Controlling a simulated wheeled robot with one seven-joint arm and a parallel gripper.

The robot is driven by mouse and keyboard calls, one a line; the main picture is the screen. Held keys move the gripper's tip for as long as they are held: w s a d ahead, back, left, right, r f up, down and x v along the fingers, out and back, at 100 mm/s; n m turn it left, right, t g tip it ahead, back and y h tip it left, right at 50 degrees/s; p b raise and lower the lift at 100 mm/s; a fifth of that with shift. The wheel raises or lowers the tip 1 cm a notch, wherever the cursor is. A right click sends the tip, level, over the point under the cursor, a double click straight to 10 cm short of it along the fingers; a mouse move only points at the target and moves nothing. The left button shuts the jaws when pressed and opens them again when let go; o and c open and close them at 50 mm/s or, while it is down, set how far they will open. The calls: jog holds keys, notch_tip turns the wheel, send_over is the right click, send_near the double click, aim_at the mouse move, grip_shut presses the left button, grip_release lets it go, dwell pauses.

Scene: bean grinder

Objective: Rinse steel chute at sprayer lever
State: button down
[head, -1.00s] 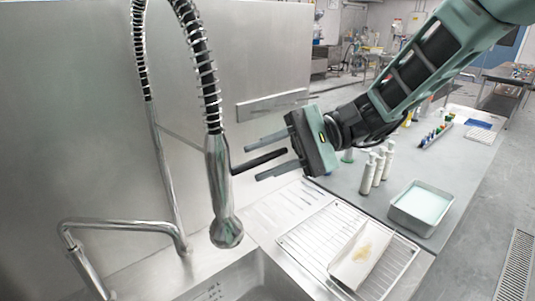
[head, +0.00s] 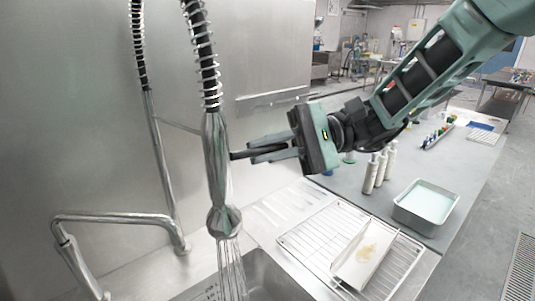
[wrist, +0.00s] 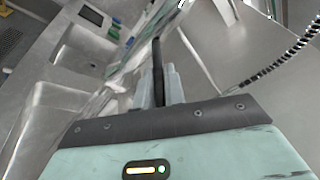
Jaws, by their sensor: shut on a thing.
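The steel sprayer (head: 217,165) hangs on its spring hose over the sink, and water streams from its head. Its dark lever (head: 240,154) sticks out to the right. My gripper (head: 252,152) is shut on the lever, with the fingers pointing left toward the sprayer. In the wrist view the dark lever (wrist: 158,70) runs out from between the closed fingers (wrist: 161,88). The steel chute (head: 365,254), a pale open trough with a brownish residue inside, lies on the wire rack (head: 318,258) right of the sink.
The sink basin (head: 262,275) lies below the sprayer. A curved faucet (head: 115,218) stands at the left. White bottles (head: 377,168) and a metal pan of pale liquid (head: 425,205) stand on the grey counter at the right. A steel wall is behind.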

jog(key=c, duration=1.5)
grip_release()
jog(key=shift+d, duration=0.15)
jog(key=b+v, duration=0.4)
jog(key=v, duration=1.3)
jog(key=shift+w+d+b, duration=0.1)
jog(key=shift+w+b, duration=0.05)
jog(key=shift+b, duration=0.2)
